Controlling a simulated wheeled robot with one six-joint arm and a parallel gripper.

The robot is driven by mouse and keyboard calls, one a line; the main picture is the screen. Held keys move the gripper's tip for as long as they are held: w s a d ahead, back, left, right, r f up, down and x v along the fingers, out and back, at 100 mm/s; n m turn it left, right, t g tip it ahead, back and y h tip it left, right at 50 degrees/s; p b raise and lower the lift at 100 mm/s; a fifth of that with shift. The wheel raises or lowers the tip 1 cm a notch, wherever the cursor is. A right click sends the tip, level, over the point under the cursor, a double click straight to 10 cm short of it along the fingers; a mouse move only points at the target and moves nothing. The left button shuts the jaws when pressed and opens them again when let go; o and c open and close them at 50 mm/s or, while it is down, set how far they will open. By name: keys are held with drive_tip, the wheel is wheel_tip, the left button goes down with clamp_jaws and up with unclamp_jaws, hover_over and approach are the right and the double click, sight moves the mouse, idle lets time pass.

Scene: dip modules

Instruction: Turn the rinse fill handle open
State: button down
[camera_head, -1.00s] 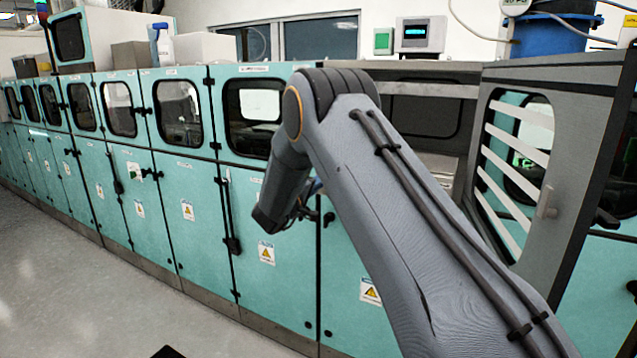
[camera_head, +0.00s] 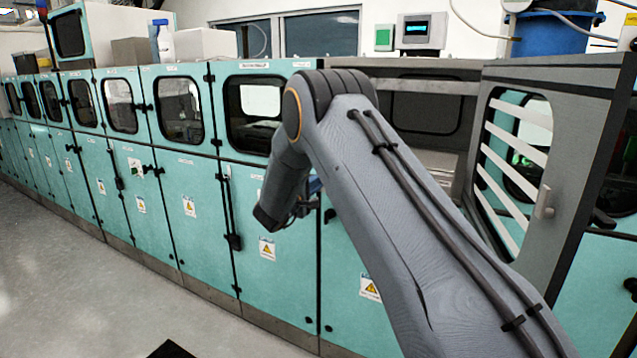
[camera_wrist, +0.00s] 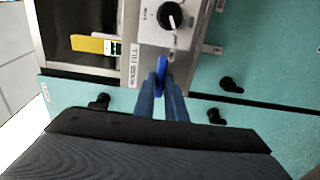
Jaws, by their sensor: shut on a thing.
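In the wrist view, a blue handle (camera_wrist: 161,72) stands just below a grey-white panel, roughly in line with the picture's vertical. I take it to be the rinse fill handle. My gripper (camera_wrist: 160,92) reaches up from the bottom of that view, its two blue-grey fingers on either side of the handle's lower part and shut on it. The fingers hide part of the handle, and its pivot cannot be made out.
A black knob (camera_wrist: 170,15) sits on the panel above the handle. A yellow tag (camera_wrist: 88,43) is at its left. Black latches (camera_wrist: 231,85) dot the teal cabinet fronts. In the head view, a slatted door (camera_head: 545,170) stands open at right; the floor (camera_head: 90,290) at left is clear.

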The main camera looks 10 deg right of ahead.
drive_tip(key=c, duration=1.8)
unclamp_jaws()
drive_tip(key=b+v, duration=0.2)
drive_tip(key=v, duration=0.6)
drive_tip(key=shift+b, duration=0.35)
drive_tip(key=shift+w, duration=0.1)
